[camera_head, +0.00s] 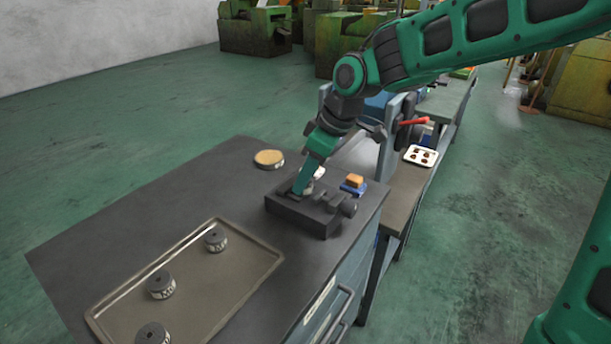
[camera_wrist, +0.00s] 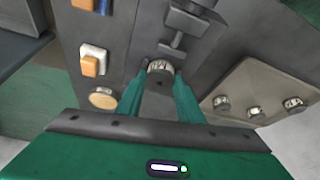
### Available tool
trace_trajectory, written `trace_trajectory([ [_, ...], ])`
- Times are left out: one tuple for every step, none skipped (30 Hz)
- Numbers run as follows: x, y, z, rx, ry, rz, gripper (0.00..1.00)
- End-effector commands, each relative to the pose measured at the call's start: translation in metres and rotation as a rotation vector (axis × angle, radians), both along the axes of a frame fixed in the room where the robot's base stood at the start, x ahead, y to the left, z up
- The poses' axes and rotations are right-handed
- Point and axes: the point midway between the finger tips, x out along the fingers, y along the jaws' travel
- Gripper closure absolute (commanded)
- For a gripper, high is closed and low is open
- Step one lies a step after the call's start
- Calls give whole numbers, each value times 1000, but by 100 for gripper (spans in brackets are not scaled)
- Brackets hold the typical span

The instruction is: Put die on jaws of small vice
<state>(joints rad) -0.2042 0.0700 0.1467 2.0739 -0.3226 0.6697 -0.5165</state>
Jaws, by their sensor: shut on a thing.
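My gripper (camera_wrist: 161,73) is shut on a grey, ridged, round die (camera_wrist: 159,67), gripped between the green fingertips in the wrist view. In the head view my gripper (camera_head: 301,190) is low over the dark small vice (camera_head: 325,220), at its left part. The held die is hidden in the head view. The vice also shows in the wrist view (camera_wrist: 178,40), with its screw and block just beyond the die. I cannot tell whether the die touches the vice.
A tray (camera_head: 250,275) at the front left holds three similar dies (camera_head: 162,285). A round tan-topped tin (camera_head: 268,158) stands behind the vice. A blue block with an orange top (camera_head: 353,184) stands behind it to the right. A white block (camera_wrist: 93,58) with orange is near.

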Motion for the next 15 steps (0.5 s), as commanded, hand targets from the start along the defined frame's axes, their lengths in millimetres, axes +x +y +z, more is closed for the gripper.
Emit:
trace_trajectory([
  [0,0,0,0,-1,0,100],
  [0,0,0,1,0,0,100],
  [0,0,-1,1,0,0,100],
  [0,0,-2,1,0,0,100],
  [0,0,-2,0,0,0,59],
  [0,0,-2,0,0,0,50],
  [0,0,-2,0,0,0,48],
  [0,0,-2,0,0,0,48],
  [0,0,-2,0,0,-1,48],
  [0,0,-2,0,0,-1,48],
  [0,0,-2,0,0,-1,48],
  [0,0,-2,0,0,-1,48],
  [0,0,-2,0,0,-1,48],
  [0,0,-2,0,0,-1,48],
  [0,0,-1,0,0,-1,48],
])
